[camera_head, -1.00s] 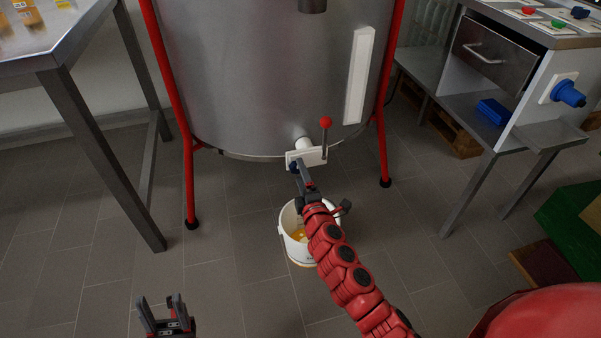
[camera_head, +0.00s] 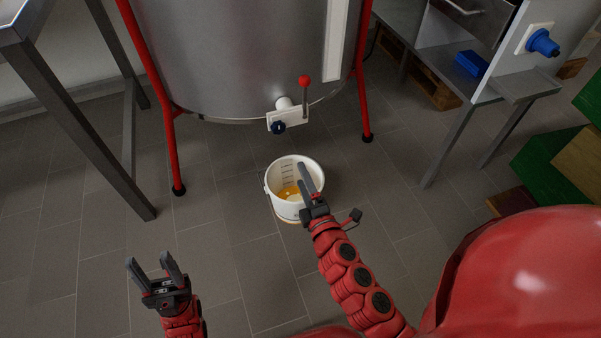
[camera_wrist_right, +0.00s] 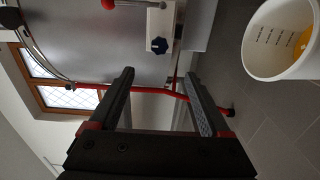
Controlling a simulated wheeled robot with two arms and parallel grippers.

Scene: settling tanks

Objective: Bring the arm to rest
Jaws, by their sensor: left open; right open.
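My right gripper (camera_head: 309,184) is open and empty, in front of and above the white bucket in the head view; in the right wrist view its two fingers (camera_wrist_right: 160,100) stand apart with nothing between them. The red right arm reaches in from the lower right. My left gripper (camera_head: 155,268) is open and empty at the lower left, above the floor. The white bucket (camera_head: 275,196) stands below the tank's outlet, with some yellow-orange liquid at its bottom. The right gripper hides part of its right side. It also shows in the right wrist view (camera_wrist_right: 272,58).
A steel tank (camera_head: 240,60) on red legs has a valve (camera_head: 287,121) with a red-knobbed lever and a dark blue knob. A steel table (camera_head: 70,115) stands left, a workbench (camera_head: 495,95) right, green boxes (camera_head: 545,160) at far right. Grey floor is clear around the bucket.

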